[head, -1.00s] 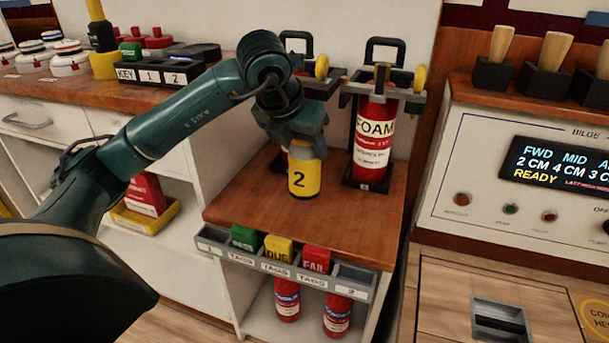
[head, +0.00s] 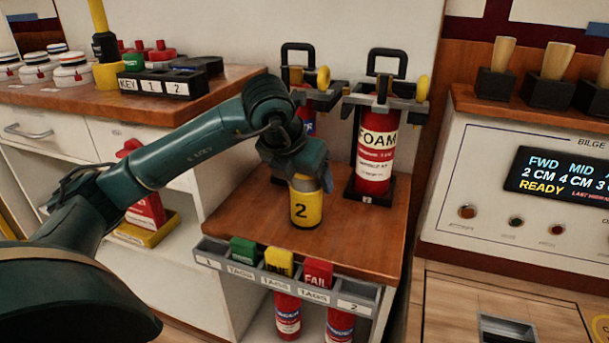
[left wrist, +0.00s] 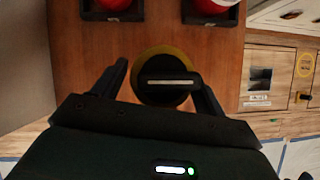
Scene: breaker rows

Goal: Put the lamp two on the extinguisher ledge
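Lamp two (head: 305,210) is a yellow lamp with a black 2 and a dark top. It stands upright on the wooden extinguisher ledge (head: 262,212), in front of the extinguishers. In the left wrist view its dark top and handle (left wrist: 167,82) show from above, with a yellow rim. My left gripper (head: 307,172) is just over the lamp. Its fingers (left wrist: 160,78) stand on either side of the lamp's top; a narrow gap shows at the left finger, and the right finger is very close to the lamp. My right gripper is not in view.
A red FOAM extinguisher (head: 377,150) stands in a bracket behind the lamp, another beside it partly hidden by my arm. A tag rail (head: 210,254) runs along the ledge's front. The bilge panel (head: 470,180) is at the right. Bare wood lies right of the lamp.

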